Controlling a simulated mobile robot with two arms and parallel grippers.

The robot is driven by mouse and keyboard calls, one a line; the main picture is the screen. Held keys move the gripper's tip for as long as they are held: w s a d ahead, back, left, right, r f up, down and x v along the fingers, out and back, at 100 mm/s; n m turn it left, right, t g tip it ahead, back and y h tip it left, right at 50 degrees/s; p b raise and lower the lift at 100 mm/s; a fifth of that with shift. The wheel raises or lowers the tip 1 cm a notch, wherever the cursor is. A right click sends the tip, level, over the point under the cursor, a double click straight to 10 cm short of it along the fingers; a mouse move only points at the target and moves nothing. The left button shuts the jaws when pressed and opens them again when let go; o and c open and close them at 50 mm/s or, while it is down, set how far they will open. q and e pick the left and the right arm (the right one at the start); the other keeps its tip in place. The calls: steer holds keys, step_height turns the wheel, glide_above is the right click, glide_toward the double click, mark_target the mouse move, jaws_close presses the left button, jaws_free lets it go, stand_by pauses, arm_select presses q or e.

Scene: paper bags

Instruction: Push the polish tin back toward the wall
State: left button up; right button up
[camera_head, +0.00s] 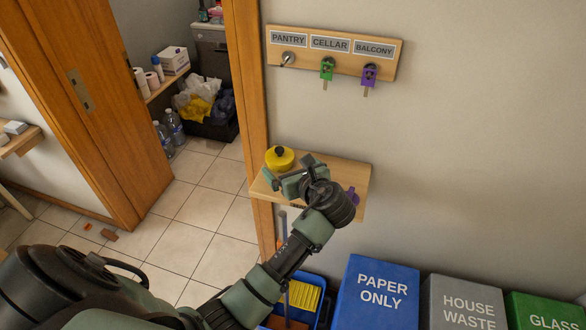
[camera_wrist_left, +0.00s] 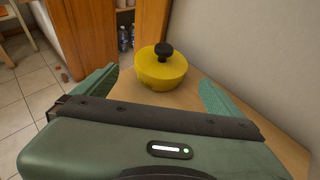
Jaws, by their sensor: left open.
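The polish tin (camera_head: 280,160) is round and yellow with a black knob on its lid. It stands upright near the left end of a small wooden wall shelf (camera_head: 364,172). In the left wrist view the tin (camera_wrist_left: 160,72) sits just ahead of my left gripper (camera_wrist_left: 158,92), roughly between the lines of its two green fingers. My left gripper (camera_head: 290,174) is open and empty, low over the shelf on the near side of the tin. I cannot tell whether a finger touches the tin. My right gripper is not in view.
A purple object (camera_head: 353,195) lies at the shelf's right end, partly hidden by my wrist. A key board (camera_head: 333,52) hangs above. Below stand a blue paper bin (camera_head: 375,300), a grey bin (camera_head: 462,305) and a green bin (camera_head: 540,312). A doorway opens left of the shelf.

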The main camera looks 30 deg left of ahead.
mark_target(284, 163)
arm_select(q)
steer(key=x, duration=0.3)
steer(key=shift+w+a, duration=0.2)
steer(key=shift+a, duration=0.1)
steer(key=shift+w+a+f+p, duration=0.25)
steer(key=shift+w+a+p, duration=0.05)
steer(key=shift+a, duration=0.05)
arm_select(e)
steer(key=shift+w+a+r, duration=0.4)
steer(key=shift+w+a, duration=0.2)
